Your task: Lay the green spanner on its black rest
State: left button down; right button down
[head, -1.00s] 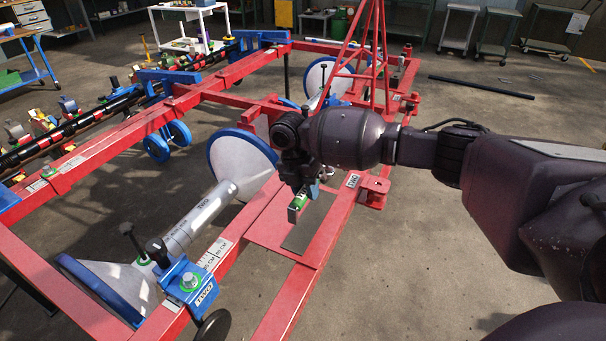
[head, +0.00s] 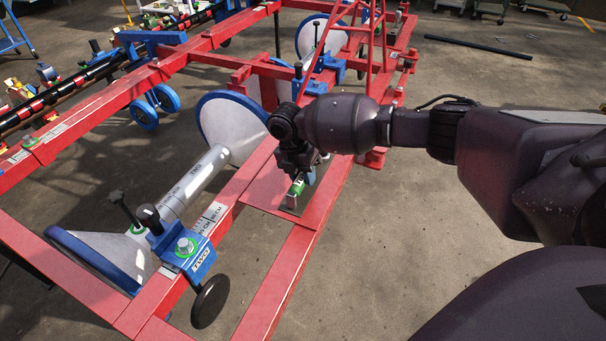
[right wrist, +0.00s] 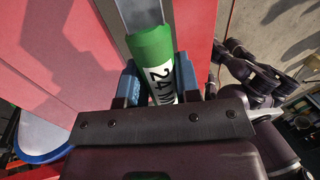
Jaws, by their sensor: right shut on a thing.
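The green spanner (head: 298,187) is in the jaws of my right gripper (head: 300,176), low over the red plate on the frame. In the right wrist view its green end with a "24" label (right wrist: 153,48) sits between two blue fingertips (right wrist: 155,85). The black rest (head: 290,208) is a dark strip on the plate, under and beside the spanner and partly hidden. I cannot tell whether spanner and rest touch. A dark jointed arm of mine, apparently the left (right wrist: 240,55), shows at the right of the wrist view; its jaws are unclear.
The red plate (head: 262,196) spans the red frame rails. A blue-rimmed white disc (head: 232,125) and a silver tube (head: 195,180) stand left of the gripper. A blue clamp (head: 187,250) is nearer. A red post structure (head: 345,45) rises behind. Floor at the right is open.

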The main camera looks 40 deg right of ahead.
pick_arm(q)
jog(key=shift+s+f, duration=0.1)
pick_arm(e)
jog(key=shift+f, duration=0.15)
jog(key=c, duration=0.8)
grip_release()
pick_arm(q)
jog(key=shift+f, duration=0.1)
jog(key=shift+s+f, duration=0.1)
pick_arm(e)
jog(key=shift+f, duration=0.15)
jog(key=p+v, duration=0.1)
jog(key=v, duration=0.4)
jog(key=shift+s, duration=0.1)
pick_arm(q)
jog(key=shift+s+a+r+n+p, duration=0.25)
jog(key=shift+s+n+p, duration=0.2)
jog(key=shift+p, duration=0.25)
pick_arm(e)
jog(key=v, duration=0.6)
jog(key=shift+s+a, duration=0.1)
jog(key=shift+s, duration=0.05)
